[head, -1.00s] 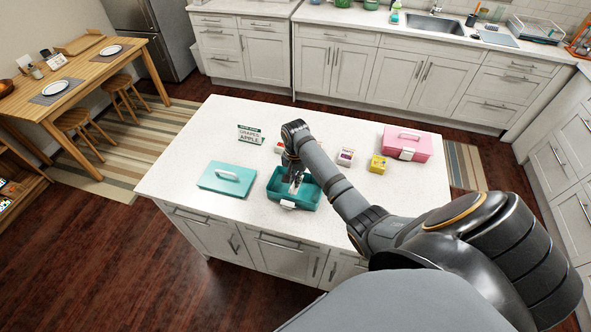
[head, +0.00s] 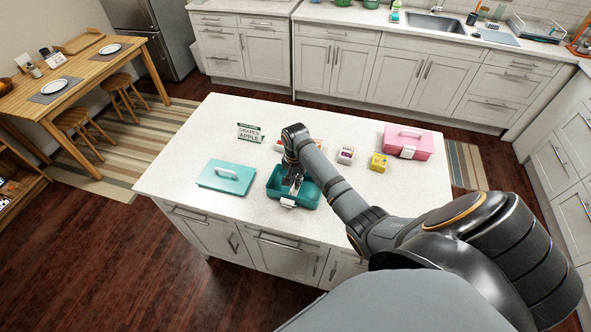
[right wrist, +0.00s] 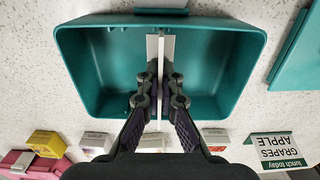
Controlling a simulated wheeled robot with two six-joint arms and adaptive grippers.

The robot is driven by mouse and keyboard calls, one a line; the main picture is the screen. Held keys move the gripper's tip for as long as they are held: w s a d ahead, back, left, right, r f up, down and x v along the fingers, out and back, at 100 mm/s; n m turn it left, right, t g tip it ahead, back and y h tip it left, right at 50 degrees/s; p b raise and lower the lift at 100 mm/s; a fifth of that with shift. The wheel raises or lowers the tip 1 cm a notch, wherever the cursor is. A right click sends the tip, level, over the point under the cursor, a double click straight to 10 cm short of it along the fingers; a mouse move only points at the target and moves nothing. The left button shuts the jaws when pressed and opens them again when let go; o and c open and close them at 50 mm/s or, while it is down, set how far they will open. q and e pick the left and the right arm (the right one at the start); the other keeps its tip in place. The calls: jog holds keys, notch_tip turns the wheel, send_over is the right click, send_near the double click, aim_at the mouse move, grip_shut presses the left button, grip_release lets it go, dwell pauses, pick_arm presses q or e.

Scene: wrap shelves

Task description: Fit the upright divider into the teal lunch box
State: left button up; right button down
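The teal lunch box (head: 312,199) stands open on the white island, its teal lid (head: 227,178) lying to its left. The box also fills the upper middle of the right wrist view (right wrist: 88,75). My right gripper (right wrist: 160,78) reaches down over the box and is shut on the white upright divider (right wrist: 160,46). The divider is seen edge-on near the box's middle, running between its two long walls. Whether its lower edge touches the box floor cannot be told. In the head view the right gripper (head: 295,182) hides most of the divider. My left gripper is not in view.
A "lunch today" card (head: 250,133) reading grapes and apple stands behind the box. A white-and-purple container (head: 345,156), a yellow one (head: 379,162) and a pink lunch box (head: 408,142) are to the right.

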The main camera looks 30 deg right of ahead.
jog(key=shift+f+b, duration=0.55)
jog(key=shift+f, duration=0.65)
jog(key=c, duration=1.4)
grip_release()
jog(key=shift+c, duration=0.2)
jog(key=shift+r, duration=0.1)
notch_tip(320, 180, up, 12)
